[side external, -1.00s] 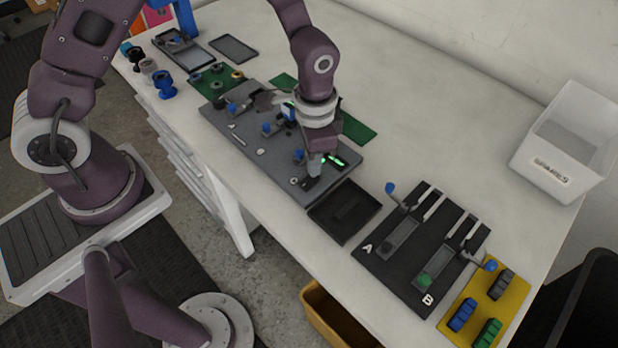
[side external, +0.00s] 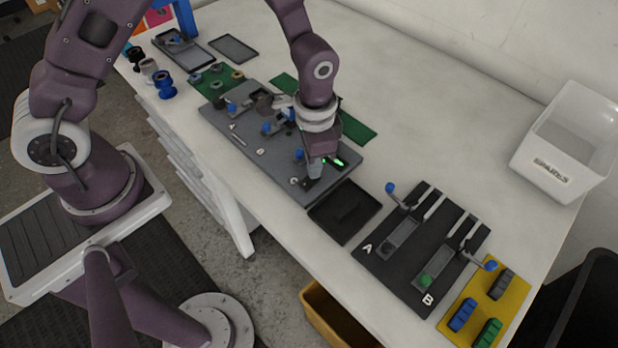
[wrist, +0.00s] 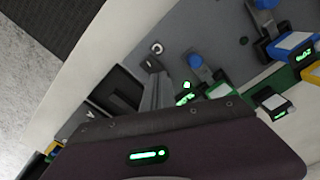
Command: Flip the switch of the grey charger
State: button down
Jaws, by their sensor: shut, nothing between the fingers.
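A grey board (side external: 222,122) lies on the bench, carrying letter marks and several blue-tipped levers. Near its letter C end a blue-tipped lever (side external: 299,154) stands beside my gripper (side external: 313,176). The same lever seems to show in the wrist view (wrist: 195,62). My gripper (wrist: 152,66) is shut and empty, its fingers pointing down at the board near the C. Contact with the board or a switch cannot be told. Which part is the grey charger's switch is unclear.
A black tray (side external: 330,229) sits just right of the grey board. Beyond it are a black A/B panel (side external: 388,268) with levers and a yellow mat (side external: 517,296) with blocks. A white bin (side external: 542,166) stands at the right. The bench's back middle is clear.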

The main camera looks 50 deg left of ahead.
jog(key=shift+f, duration=0.4)
jog(key=shift+r, duration=3.5)
jog(key=s+a+r+n+t, duration=0.1)
jog(key=s+a+r, duration=0.1)
jog(key=r, duration=0.5)
jog(key=s+a+r+n+t, duration=0.1)
jog(key=s+a+r, duration=0.15)
jog(key=r, duration=0.35)
jog(key=s+a+r+n+t, duration=0.3)
jog(key=s+r, duration=0.5)
jog(key=s, duration=0.5)
jog(key=shift+a+n+t, duration=0.3)
jog(key=shift+a+n, duration=0.2)
jog(key=shift+a, duration=0.45)
